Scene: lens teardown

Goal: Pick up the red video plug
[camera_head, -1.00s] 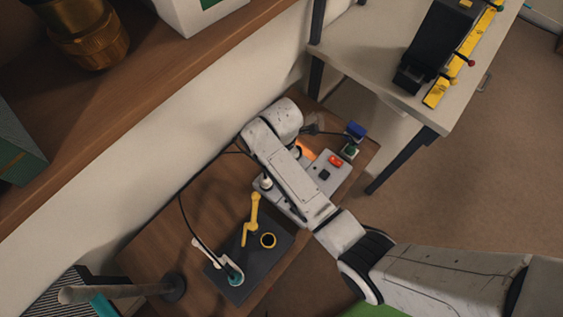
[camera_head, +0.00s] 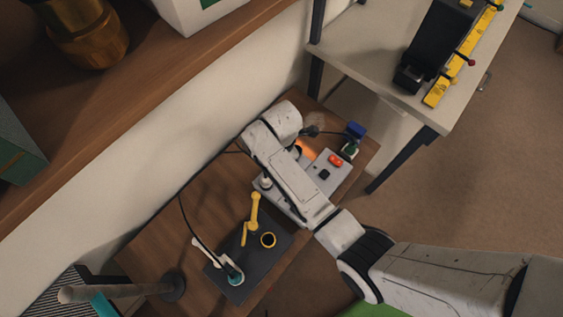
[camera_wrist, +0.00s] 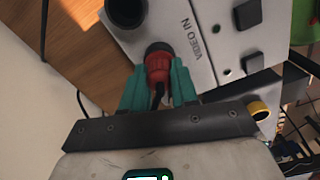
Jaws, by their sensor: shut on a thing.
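The red video plug (camera_wrist: 157,62) shows in the wrist view, with a black cable running from it back toward my wrist. Its front end is at the face of a light grey box (camera_wrist: 205,75) marked "VIDEO IN"; I cannot tell how far it sits in the socket. My gripper (camera_wrist: 159,80) has green fingers, shut on the plug from both sides. In the head view my arm hides the plug and the fingers; the grey box (camera_head: 327,178) shows partly beside the arm, with a red switch (camera_head: 335,160) on top.
A blue item (camera_head: 356,130) stands at the bench's far right. A white table (camera_head: 385,75) is at upper right.

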